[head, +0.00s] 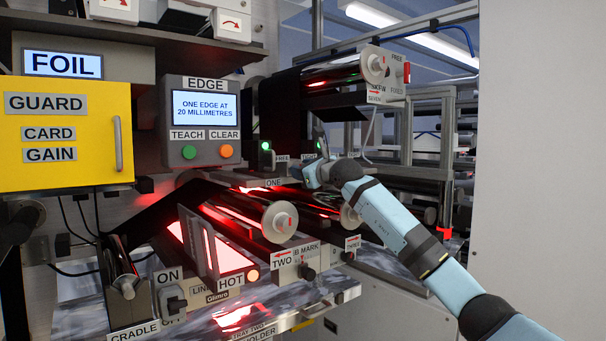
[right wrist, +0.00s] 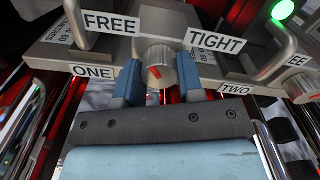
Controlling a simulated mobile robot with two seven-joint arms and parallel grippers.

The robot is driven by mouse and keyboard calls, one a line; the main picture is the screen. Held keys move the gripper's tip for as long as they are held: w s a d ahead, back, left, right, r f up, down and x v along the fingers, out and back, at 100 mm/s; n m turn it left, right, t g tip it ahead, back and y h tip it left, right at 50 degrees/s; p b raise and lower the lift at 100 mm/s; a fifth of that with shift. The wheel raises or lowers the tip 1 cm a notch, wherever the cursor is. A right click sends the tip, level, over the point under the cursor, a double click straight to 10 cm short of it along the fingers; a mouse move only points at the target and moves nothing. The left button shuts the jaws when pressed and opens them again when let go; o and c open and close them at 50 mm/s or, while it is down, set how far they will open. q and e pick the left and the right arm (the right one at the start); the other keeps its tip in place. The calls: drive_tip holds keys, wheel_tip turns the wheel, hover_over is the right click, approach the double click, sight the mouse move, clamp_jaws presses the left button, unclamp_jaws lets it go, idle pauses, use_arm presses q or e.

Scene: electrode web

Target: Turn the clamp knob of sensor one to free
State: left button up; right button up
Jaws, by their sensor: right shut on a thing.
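The clamp knob of sensor one (right wrist: 159,68) is a round metal knob with a red mark on its face, in the upper middle of the right wrist view. A FREE label (right wrist: 110,23) is to its upper left and a TIGHT label (right wrist: 215,41) to its upper right. The ONE label (right wrist: 93,72) is to its left. My right gripper (head: 311,174) reaches in from the right in the head view. Its two blue fingers stand on either side of the knob and are shut on it. In the head view the gripper hides the knob. My left gripper is out of view.
The TWO label (right wrist: 236,90) and a green lamp (right wrist: 284,10) lie right of the knob. A bent metal handle (right wrist: 76,24) stands close on the left. Rollers (head: 280,221) and the red-lit HOT plate (head: 228,254) are below left in the head view.

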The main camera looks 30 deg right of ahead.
drive_tip(key=shift+n, duration=0.8)
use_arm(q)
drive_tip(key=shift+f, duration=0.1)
use_arm(e)
drive_tip(key=o, duration=0.9)
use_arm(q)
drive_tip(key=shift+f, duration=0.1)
use_arm(e)
drive_tip(key=shift+s, duration=0.1)
use_arm(q)
drive_tip(key=b, duration=0.1)
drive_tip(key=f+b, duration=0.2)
drive_tip(key=b, duration=0.1)
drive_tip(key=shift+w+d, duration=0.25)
use_arm(e)
drive_tip(key=s, duration=0.9)
drive_tip(key=s+d, duration=0.1)
drive_tip(key=s, duration=0.3)
drive_tip(key=shift+s, duration=0.3)
